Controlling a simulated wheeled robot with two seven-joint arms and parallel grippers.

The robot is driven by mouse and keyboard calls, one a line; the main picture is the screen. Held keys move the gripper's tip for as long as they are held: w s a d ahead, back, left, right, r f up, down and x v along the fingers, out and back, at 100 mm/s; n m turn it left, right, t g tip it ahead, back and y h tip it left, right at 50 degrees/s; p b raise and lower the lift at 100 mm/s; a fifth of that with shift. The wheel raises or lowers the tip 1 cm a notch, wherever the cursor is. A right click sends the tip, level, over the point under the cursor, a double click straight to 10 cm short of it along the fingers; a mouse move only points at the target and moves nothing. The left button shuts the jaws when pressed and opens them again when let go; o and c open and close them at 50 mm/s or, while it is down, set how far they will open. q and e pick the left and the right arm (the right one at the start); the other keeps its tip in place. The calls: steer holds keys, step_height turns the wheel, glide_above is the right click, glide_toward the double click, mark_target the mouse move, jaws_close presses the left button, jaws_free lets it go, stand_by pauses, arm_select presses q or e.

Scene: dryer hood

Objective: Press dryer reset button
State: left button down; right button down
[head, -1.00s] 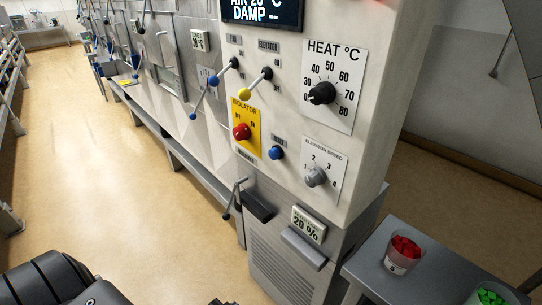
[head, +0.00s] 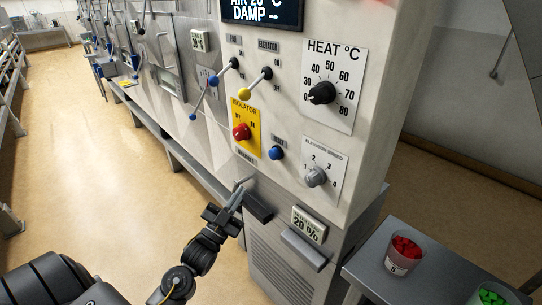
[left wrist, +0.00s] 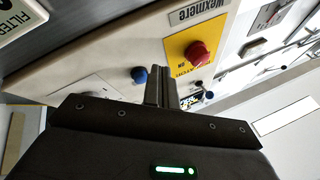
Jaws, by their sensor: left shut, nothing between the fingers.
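The blue reset button (head: 277,153) sits on the cream control panel (head: 268,175), below a small label and right of the yellow isolator plate. It also shows in the left wrist view (left wrist: 139,75), to the left of the fingers. My left gripper (head: 239,188) is shut and empty. It is in front of the lower panel, below and left of the button, and appears apart from it. Its two fingers are together in the left wrist view (left wrist: 161,88).
The red isolator knob (head: 240,131), heat dial (head: 321,93), elevator speed knob (head: 316,176) and yellow-tipped lever (head: 245,94) surround the button. A side table (head: 375,270) holds tubs of red and green pieces. The aisle floor at left is clear.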

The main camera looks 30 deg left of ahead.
mark_target(275, 154)
arm_select(q)
steer(key=s+d+r+m+t+h, duration=0.2)
steer(key=s+r+m+t+h, duration=0.1)
steer(key=r, duration=0.7)
steer(key=shift+s+d+r+m+t+h, duration=0.25)
steer(key=shift+s+m+h, duration=0.2)
steer(key=shift+s, duration=0.45)
steer(key=shift+w, duration=0.1)
